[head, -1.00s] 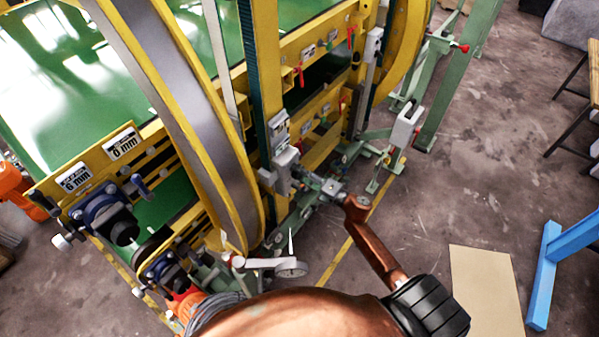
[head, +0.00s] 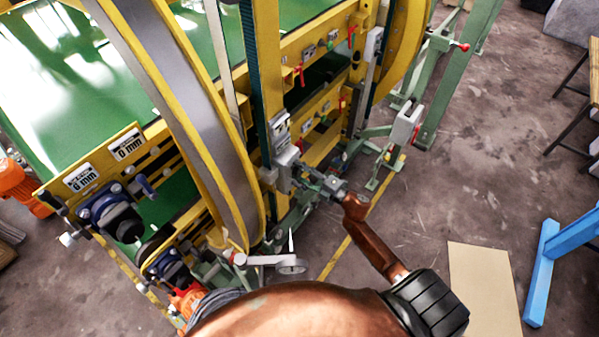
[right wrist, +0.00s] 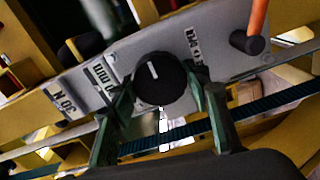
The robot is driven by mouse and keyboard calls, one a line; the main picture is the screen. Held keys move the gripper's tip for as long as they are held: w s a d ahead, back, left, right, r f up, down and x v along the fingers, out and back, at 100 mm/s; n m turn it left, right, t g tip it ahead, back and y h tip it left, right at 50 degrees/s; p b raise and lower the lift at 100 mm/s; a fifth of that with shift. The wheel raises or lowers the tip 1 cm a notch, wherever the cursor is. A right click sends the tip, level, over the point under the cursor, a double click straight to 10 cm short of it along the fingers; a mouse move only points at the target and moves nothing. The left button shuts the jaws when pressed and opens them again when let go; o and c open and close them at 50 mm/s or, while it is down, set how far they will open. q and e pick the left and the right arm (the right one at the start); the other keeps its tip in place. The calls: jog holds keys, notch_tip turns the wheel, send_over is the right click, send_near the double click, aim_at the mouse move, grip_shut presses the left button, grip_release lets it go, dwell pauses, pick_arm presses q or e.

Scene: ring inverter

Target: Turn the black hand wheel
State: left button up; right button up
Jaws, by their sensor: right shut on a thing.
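The black hand wheel (right wrist: 158,79) is a round black knob with a short white mark, set on a grey plate (right wrist: 210,45) in the right wrist view. My right gripper (right wrist: 161,92) has one green finger on each side of the wheel and is shut on it. In the head view my right gripper (head: 308,182) reaches the side of the yellow machine, beside a grey box (head: 287,157). The wheel itself cannot be made out there. My left gripper is not in view.
The yellow ring frame (head: 200,110) stands just left of my right arm. A pale crank with a grey disc (head: 291,267) is below the gripper. An orange handle (right wrist: 258,20) juts out right of the wheel. Open floor (head: 480,180) lies to the right.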

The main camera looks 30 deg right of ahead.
jog(key=o, duration=1.2)
jog(key=shift+d, duration=0.1)
jog(key=shift+c, duration=0.2)
jog(key=v, duration=1.2)
